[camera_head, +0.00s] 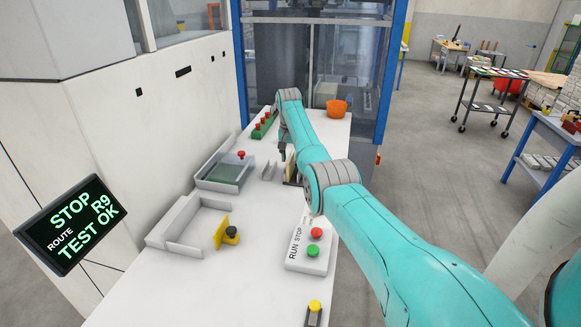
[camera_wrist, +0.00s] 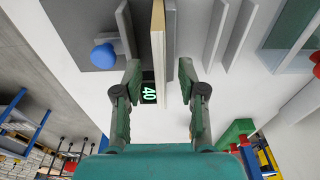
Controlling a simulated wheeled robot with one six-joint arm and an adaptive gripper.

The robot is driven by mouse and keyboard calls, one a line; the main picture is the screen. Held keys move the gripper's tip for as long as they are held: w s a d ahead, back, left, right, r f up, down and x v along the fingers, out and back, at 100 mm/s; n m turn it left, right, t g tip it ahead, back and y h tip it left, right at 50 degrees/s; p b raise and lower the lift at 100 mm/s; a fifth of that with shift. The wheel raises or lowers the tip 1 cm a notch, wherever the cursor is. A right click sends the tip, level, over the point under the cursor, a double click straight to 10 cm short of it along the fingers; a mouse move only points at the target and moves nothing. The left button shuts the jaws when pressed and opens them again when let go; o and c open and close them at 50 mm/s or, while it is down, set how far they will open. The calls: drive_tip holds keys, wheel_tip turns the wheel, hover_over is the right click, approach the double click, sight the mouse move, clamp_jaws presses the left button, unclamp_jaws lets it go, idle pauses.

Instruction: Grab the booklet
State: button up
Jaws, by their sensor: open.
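The booklet, a thin cream slab seen edge-on (camera_wrist: 158,45), stands in a grey holder (camera_wrist: 171,30) with upright plates. In the head view a cream upright piece that looks like the booklet (camera_head: 291,166) shows on the white bench, partly hidden by my arm. My gripper (camera_wrist: 160,76) is open, with one finger on each side of the booklet's edge and a visible gap on both sides. In the head view my gripper (camera_head: 283,154) points down at the bench and is small and partly hidden.
A small display reading 40 (camera_wrist: 149,90) is beside the booklet. A blue knob (camera_wrist: 104,55) is at left and empty grey plates (camera_wrist: 228,35) at right.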

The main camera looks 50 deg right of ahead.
drive_tip(key=shift+w+f, duration=0.1)
drive_tip(key=shift+f, duration=0.6)
clamp_jaws()
drive_tip(key=shift+r, duration=0.1)
